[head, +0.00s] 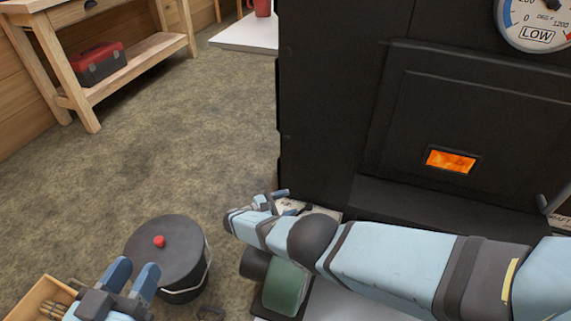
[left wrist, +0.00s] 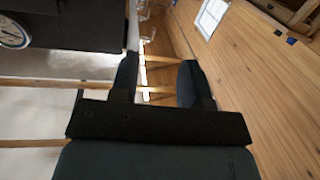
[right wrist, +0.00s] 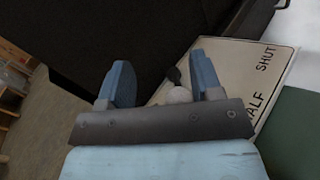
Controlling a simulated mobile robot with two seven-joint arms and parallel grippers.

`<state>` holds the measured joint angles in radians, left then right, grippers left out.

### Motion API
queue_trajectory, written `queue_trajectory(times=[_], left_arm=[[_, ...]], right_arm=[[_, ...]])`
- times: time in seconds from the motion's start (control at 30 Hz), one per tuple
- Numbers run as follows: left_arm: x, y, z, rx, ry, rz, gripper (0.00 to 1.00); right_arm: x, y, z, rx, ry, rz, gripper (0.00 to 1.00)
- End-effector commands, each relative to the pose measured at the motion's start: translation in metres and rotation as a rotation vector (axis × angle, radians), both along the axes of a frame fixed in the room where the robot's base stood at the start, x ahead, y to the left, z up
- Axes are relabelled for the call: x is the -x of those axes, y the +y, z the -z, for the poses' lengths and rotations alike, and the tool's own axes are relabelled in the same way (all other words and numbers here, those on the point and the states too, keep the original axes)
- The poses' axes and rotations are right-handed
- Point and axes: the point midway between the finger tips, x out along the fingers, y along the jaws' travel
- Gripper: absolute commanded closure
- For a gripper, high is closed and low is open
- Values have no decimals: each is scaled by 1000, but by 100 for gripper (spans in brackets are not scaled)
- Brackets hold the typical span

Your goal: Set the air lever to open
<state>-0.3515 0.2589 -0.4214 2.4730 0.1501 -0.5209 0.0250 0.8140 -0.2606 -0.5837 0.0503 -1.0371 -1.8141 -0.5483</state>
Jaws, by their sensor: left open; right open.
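The air lever's pale plate (right wrist: 232,72) shows in the right wrist view, with the words HALF and SHUT readable; the rest of it is hidden behind my gripper. The lever, with a pale round knob (right wrist: 180,95) and a dark part beside it, shows between the fingers of my right gripper (right wrist: 162,84), which is open. I cannot tell whether the fingers touch the lever. In the head view the plate (head: 325,212) lies at the foot of the black stove, partly behind my right gripper (head: 281,202). My left gripper (head: 133,276) is open and empty at the lower left.
The black evaporator stove (head: 330,100) with a glowing window (head: 451,161) rises behind the plate. A dark lidded bucket (head: 170,250) stands left of my right gripper. A green object (head: 286,287) lies beneath my right arm. A wooden bench holds a toolbox (head: 100,65).

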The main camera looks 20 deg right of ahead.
Motion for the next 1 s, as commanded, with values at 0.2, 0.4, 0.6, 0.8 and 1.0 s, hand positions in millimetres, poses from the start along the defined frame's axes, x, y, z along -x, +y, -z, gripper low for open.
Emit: queue_trajectory(times=[0.2, 0.4, 0.6, 0.8, 1.0], left_arm=[[11, -6, -31, 108, 62, -16, 57], [13, -2, -79, 187, -66, -52, 57], [13, 6, -92, 173, -88, -99, 57], [14, 24, -41, 21, 118, -156, 57], [24, 39, -6, -80, 263, -187, 57]], right_arm=[[0, 1, -48, -1, 0, 0, 41], [0, 1, -82, -1, 0, 0, 41], [0, 2, -114, -1, 0, -1, 41], [0, 2, -138, -1, 0, -1, 41], [0, 3, -154, -2, 0, -2, 41]])
